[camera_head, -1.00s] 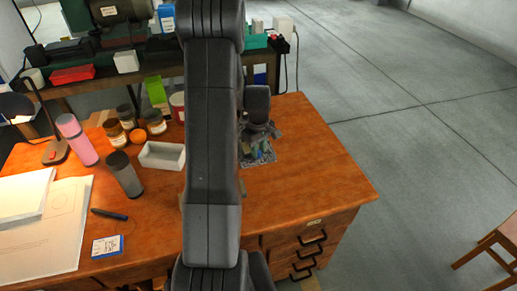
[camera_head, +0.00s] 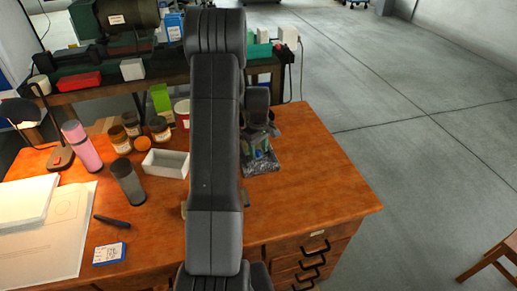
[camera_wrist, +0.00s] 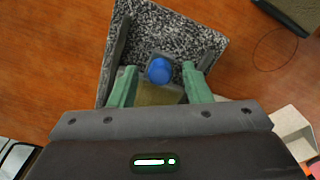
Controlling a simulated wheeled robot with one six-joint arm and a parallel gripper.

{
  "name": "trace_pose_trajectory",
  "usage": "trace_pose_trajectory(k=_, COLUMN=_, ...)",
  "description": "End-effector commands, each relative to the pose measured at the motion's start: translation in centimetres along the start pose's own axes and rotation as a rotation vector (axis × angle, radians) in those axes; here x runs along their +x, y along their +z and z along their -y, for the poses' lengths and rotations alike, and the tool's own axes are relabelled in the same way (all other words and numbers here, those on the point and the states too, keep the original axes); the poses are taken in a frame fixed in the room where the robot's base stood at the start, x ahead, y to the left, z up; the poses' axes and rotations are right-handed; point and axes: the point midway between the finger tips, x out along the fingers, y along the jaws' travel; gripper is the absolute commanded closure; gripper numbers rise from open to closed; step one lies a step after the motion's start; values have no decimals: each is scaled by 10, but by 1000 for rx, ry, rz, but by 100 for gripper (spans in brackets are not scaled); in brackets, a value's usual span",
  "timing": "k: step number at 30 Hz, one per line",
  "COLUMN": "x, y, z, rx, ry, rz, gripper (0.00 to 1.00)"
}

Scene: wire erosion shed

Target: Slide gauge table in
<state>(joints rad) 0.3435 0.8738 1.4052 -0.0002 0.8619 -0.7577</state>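A speckled granite gauge base (camera_wrist: 205,40) lies on the wooden desk, with a dark rail along its left side in the wrist view. A blue round knob (camera_wrist: 159,69) stands on a small grey and tan block (camera_wrist: 157,93) over the base. My gripper (camera_wrist: 159,74) has its two green fingers spread, one on each side of the knob and block, with gaps showing beside the knob. In the head view, the speckled base (camera_head: 262,168) shows right of my arm, under my gripper (camera_head: 259,147). My arm hides part of the desk there.
The desk (camera_head: 310,175) is clear right of the base. A white open box (camera_head: 166,164), a dark grey cylinder (camera_head: 127,178), a pink bottle (camera_head: 82,148), jars (camera_head: 120,140) and papers (camera_head: 50,235) stand or lie left of my arm.

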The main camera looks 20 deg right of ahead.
Motion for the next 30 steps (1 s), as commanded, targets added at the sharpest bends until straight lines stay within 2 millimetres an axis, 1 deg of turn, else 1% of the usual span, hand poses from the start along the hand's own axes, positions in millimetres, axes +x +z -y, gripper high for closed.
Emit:
trace_pose_trajectory(k=4, x=-2, y=0, z=0, rx=0, ry=0, rz=-1, gripper=56)
trace_pose_trajectory(k=8, x=-15, y=0, z=0, rx=0, ry=2, rz=-2, gripper=56)
trace_pose_trajectory(k=11, x=-34, y=-1, z=-1, rx=0, ry=4, rz=-4, gripper=56)
trace_pose_trajectory(k=18, x=-90, y=-1, z=-1, rx=0, ry=4, rz=-4, gripper=56)
trace_pose_trajectory(k=21, x=-109, y=0, z=0, rx=0, ry=3, rz=-3, gripper=56)
trace_pose_trajectory(k=25, x=-127, y=0, z=-1, rx=0, ry=2, rz=-2, gripper=56)
trace_pose_trajectory(k=30, x=-137, y=0, z=0, rx=0, ry=0, rz=0, gripper=56)
